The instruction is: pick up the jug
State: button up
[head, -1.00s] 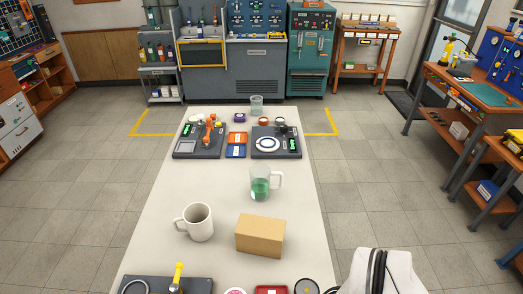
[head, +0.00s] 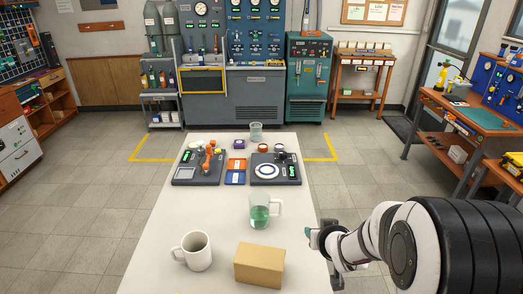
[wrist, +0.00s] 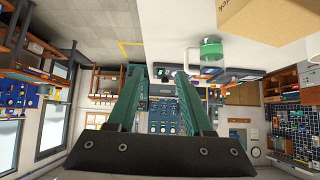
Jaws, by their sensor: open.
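The jug (head: 259,213) is a clear glass vessel with green liquid and a handle on its right side. It stands upright on the white table (head: 220,222), right of the middle. In the wrist view the jug (wrist: 211,48) appears upside down, to the upper right of the fingers. My gripper (head: 322,250) is beside the table's right edge, right of the jug and apart from it. The wrist view shows two teal fingers spread with nothing between my gripper's tips (wrist: 160,73).
A cardboard box (head: 259,265) sits just in front of the jug, with a white mug (head: 194,251) to its left. Behind are two dark device trays (head: 198,168) (head: 275,169), small coloured bins (head: 236,171) and a clear glass (head: 256,131). The table's left middle is bare.

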aim_at(281, 204)
jog(key=w+a+f+n+t+y, duration=0.1)
jog(key=w+a+f, duration=0.1)
jog(key=w, duration=0.4)
jog(key=w+a+f+n+t+y, duration=0.1)
jog(key=w+a+f, duration=0.2)
jog(key=w+f, duration=0.2)
jog(key=w+a+f+n+t+y, duration=0.1)
jog(key=w+a+f, duration=0.1)
jog(key=w, duration=0.6)
jog(key=shift+w+a+f+y, duration=0.2)
jog(key=shift+f, duration=0.2)
jog(key=shift+w+a+f+y, duration=0.15)
jog(key=shift+f+y, duration=0.05)
jog(key=shift+f, duration=0.15)
grip_shut()
jog(key=shift+r, duration=0.1)
